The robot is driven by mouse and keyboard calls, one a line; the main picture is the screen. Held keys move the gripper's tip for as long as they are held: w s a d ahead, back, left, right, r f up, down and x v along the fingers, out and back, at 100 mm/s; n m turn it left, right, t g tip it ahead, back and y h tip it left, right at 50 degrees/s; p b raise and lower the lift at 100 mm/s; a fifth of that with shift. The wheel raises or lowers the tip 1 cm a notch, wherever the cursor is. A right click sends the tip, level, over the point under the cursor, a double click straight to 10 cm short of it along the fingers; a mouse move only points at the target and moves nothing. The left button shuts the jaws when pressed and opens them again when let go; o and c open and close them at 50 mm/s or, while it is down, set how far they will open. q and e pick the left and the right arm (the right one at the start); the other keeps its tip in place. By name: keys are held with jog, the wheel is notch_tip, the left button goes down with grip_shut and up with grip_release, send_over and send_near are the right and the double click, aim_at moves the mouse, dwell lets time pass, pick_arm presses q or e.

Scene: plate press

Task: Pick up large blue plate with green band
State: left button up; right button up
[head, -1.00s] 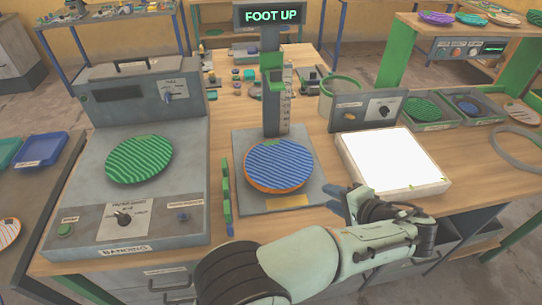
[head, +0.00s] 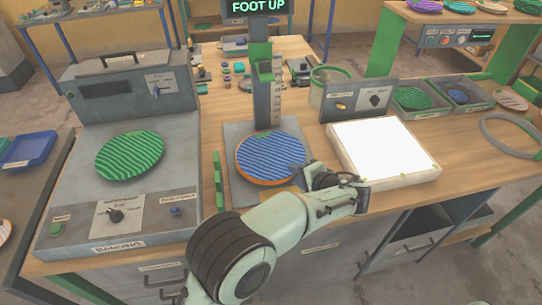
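A large blue striped plate (head: 265,157) lies flat on the grey stand (head: 233,135) under the "FOOT UP" sign. Its rim shows orange; I cannot make out a green band on it. My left gripper (head: 296,177) is at the plate's right front edge, with its dark fingers apart and one overlapping the rim in the picture. I cannot tell whether it touches the plate. My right gripper is not in view.
A green striped plate (head: 130,155) lies on the banding machine (head: 75,190) at the left. A white lit panel (head: 385,150) is right of my gripper. The stand's post (head: 262,95) rises behind the blue plate.

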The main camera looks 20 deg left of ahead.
pick_arm(q)
jog(key=shift+w+a+f, duration=0.25)
jog(key=shift+a, duration=0.1)
grip_shut()
jog(key=shift+r, duration=0.1)
